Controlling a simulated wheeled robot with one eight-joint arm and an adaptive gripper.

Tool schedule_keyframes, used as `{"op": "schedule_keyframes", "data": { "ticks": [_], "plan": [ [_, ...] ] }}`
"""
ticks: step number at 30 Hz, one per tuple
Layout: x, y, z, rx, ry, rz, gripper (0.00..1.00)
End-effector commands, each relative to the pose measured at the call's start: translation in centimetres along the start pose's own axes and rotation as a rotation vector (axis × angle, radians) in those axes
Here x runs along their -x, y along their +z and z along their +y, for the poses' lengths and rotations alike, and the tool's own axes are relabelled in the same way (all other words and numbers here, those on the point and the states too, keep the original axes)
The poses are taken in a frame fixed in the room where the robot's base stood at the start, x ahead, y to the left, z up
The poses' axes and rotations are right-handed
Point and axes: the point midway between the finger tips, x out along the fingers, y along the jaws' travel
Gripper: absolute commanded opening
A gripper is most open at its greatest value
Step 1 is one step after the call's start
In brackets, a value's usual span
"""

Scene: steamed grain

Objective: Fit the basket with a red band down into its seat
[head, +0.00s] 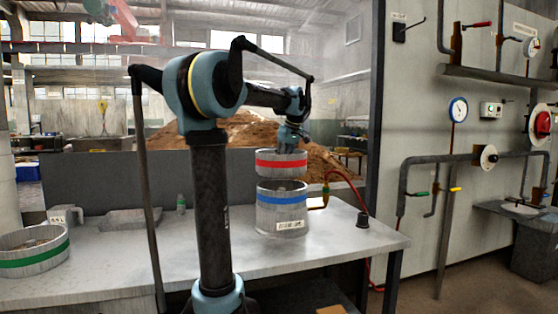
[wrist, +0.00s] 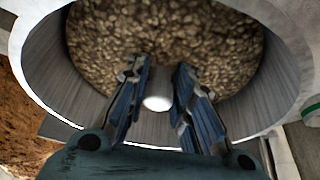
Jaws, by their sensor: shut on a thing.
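The basket with a red band (head: 281,163) is a grey round tub held up in the head view. Its grey wall and the brown grain in it also fill the wrist view (wrist: 120,40). My gripper (head: 288,146) is over its middle, fingers pointing down. In the wrist view my gripper (wrist: 158,92) has its two fingers on either side of a pale central post, shut on it. Below is a grey round vessel with a blue band (head: 282,200) and a label, standing on the bench. The basket hangs roughly level just above its dark opening, seemingly slightly apart.
A grey tub with a green band (head: 35,252) stands at the bench's left end. A red hose (head: 350,190) and brass valve are right of the vessel. The bench front (head: 270,258) is clear.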

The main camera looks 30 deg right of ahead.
Motion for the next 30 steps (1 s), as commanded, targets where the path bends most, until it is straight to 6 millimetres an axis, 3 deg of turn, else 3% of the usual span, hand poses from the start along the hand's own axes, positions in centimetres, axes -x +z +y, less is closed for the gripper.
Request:
{"op": "schedule_keyframes", "data": {
  "ticks": [15,30],
  "plan": [
    [-2.9,1.3,0.1,-0.002,0.001,0.001,0.0],
    [-3.5,1.5,0.1,-0.001,0.001,0.001,0.0]
  ]
}}
